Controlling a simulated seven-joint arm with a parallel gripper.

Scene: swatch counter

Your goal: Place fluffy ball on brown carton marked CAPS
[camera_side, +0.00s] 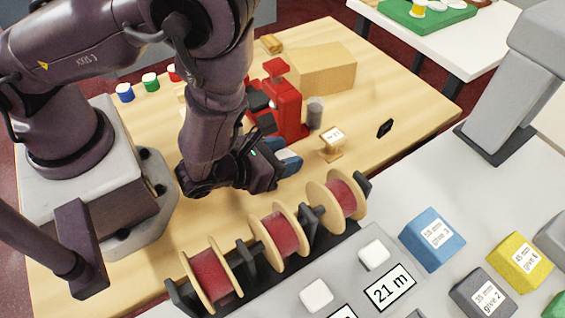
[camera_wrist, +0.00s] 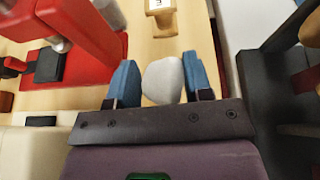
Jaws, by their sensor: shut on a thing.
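My gripper (camera_wrist: 162,85) is shut on a pale, rounded thing, the fluffy ball (camera_wrist: 162,78), held between its two blue fingers. In the side view my gripper (camera_side: 287,161) is low over the wooden table, behind the spool rack, and hides the ball. A plain tan-brown box (camera_side: 322,70) stands at the back of the table, beyond the red machine and apart from my gripper. It looks like the carton, but no CAPS marking is readable on the faces I see.
A red machine (camera_side: 283,105) stands between my gripper and the box. A small wooden label stand (camera_side: 331,147) is just right of my fingers and also shows in the wrist view (camera_wrist: 162,8). A rack of red spools (camera_side: 276,236) lines the front. A grey cup (camera_side: 315,113) stands nearby.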

